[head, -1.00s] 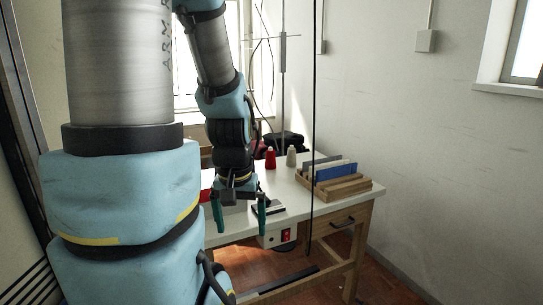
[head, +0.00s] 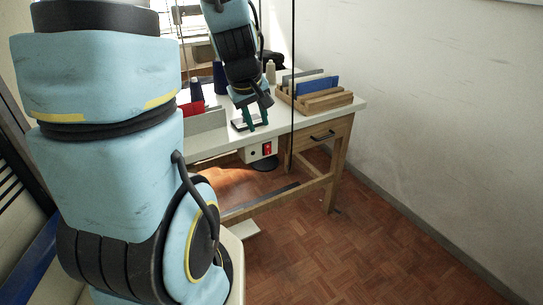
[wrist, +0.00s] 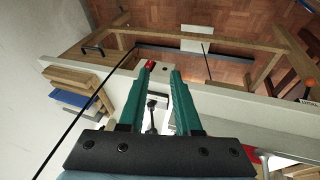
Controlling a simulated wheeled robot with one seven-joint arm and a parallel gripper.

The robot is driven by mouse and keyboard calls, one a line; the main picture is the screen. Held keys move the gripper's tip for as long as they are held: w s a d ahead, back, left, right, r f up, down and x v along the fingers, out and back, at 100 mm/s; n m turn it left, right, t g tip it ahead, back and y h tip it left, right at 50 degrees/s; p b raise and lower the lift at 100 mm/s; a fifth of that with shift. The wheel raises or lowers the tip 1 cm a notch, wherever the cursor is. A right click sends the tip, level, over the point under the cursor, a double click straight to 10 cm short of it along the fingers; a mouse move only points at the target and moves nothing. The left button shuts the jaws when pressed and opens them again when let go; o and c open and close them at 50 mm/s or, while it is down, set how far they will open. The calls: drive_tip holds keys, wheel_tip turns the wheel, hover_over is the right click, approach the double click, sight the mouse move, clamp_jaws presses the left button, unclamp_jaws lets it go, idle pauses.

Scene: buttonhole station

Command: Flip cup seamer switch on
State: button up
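A pale switch box (head: 258,151) hangs under the front edge of the white table. It carries a red switch (head: 267,148); its on or off position is too small to tell. My gripper (head: 255,117) points down above the table's front edge, above and slightly left of the switch, apart from it. In the wrist view my gripper (wrist: 161,72) has two green fingers with a gap and nothing held between them. The red switch (wrist: 149,65) shows there by the left fingertip, partly hidden. A small dark device (head: 240,125) on the tabletop is partly covered by the fingers.
The white table (head: 208,143) bears a wooden rack (head: 325,100) with blue and grey boards at the right. A grey divider (head: 205,121), a dark blue cone (head: 196,90) and a pale cone (head: 270,72) stand behind. A thin dark vertical cord (head: 293,60) crosses the view. Floor is clear at right.

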drive_tip(key=w+d+f+n+t+b, duration=0.1)
drive_tip(key=w+d+n, duration=0.1)
drive_tip(key=w+d+f+n+b, duration=0.1)
drive_tip(key=w+d+f, duration=0.1)
drive_tip(key=w+d+f+n+t+b, duration=0.1)
drive_tip(key=w+n+b, duration=0.1)
drive_tip(key=shift+w+d+f+n+t, duration=0.15)
drive_tip(key=shift+d+f+n+t, duration=0.15)
drive_tip(key=shift+d+f, duration=0.1)
drive_tip(key=c, duration=0.4)
drive_tip(key=f+n+b, duration=0.1)
drive_tip(key=w+d+n+b, duration=0.1)
drive_tip(key=w+d+f+n+t+y+b, duration=0.1)
drive_tip(key=shift+w+f+n, duration=0.2)
drive_tip(key=shift+f+n, duration=0.1)
drive_tip(key=shift+f, duration=0.05)
clamp_jaws()
wheel_tip(320, 180, down, 8)
drive_tip(key=s+d+n+y+b, duration=0.1)
drive_tip(key=n+y+b, duration=0.4)
drive_tip(key=n, duration=0.5)
drive_tip(key=shift+d+b, duration=0.45)
drive_tip(key=shift+d, duration=0.2)
drive_tip(key=shift+t, duration=0.3)
